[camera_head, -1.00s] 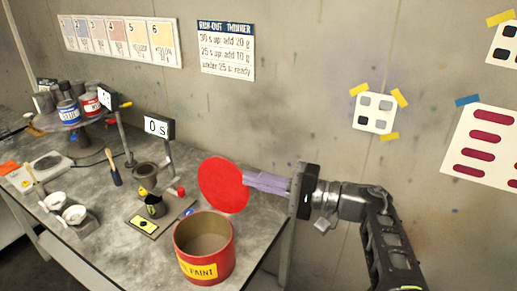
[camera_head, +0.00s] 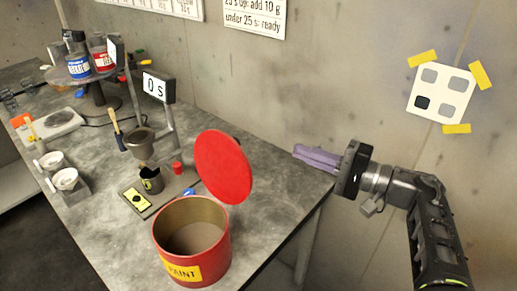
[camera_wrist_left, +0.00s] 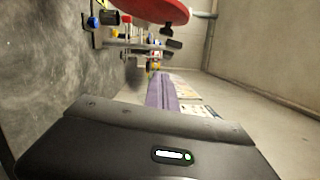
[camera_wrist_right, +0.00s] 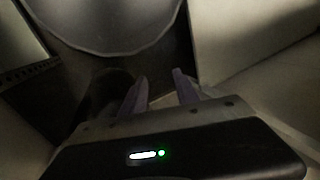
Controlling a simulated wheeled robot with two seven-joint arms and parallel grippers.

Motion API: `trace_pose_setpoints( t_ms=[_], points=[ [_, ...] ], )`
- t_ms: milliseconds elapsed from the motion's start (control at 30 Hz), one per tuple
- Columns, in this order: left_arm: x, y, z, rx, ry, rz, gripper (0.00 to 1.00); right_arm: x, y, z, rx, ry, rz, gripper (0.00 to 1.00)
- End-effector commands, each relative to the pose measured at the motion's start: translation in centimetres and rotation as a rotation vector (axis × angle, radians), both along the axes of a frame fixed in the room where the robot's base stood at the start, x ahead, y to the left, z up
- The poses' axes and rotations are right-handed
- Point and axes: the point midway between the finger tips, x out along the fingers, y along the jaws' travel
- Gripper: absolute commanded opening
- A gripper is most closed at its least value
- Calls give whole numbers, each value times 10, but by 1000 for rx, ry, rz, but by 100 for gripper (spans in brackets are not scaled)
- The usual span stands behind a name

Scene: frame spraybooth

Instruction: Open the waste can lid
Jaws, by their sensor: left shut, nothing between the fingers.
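The red waste can (camera_head: 222,252) with a yellow PAINT label stands at the front of the bench, its mouth uncovered. Its round red lid (camera_head: 223,168) stands raised, tilted up behind the rim. My left gripper (camera_head: 297,153) has its purple fingers together, empty, to the right of the lid with a gap between them. In the left wrist view, the lid (camera_wrist_left: 155,8) shows at the top, beyond the shut fingers (camera_wrist_left: 160,78). My right gripper (camera_wrist_right: 160,75) shows only in its wrist view, fingers apart and empty, with a blurred pale round shape beyond.
Left of the can are a black tray (camera_head: 133,212) with a small cup (camera_head: 151,181), a funnel stand, and a 0 s display (camera_head: 155,87). A turntable with paint tins (camera_head: 78,66) is farther back. The wall is close behind the bench.

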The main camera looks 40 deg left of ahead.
Motion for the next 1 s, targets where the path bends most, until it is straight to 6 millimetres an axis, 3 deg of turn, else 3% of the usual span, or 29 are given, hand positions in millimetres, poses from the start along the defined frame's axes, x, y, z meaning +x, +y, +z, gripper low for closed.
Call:
trace_pose_setpoints(
  t_ms=[567,767,1000],
  points=[
    [-2,9,0,-3,1,6,0,0,0,-1,0,-1,0,36],
    [-3,27,-1,-7,2,2,0,0,0,-4,0,-1,0,36],
    [-9,72,1,-9,3,5,0,0,0,-3,0,-1,0,36]
  ],
)
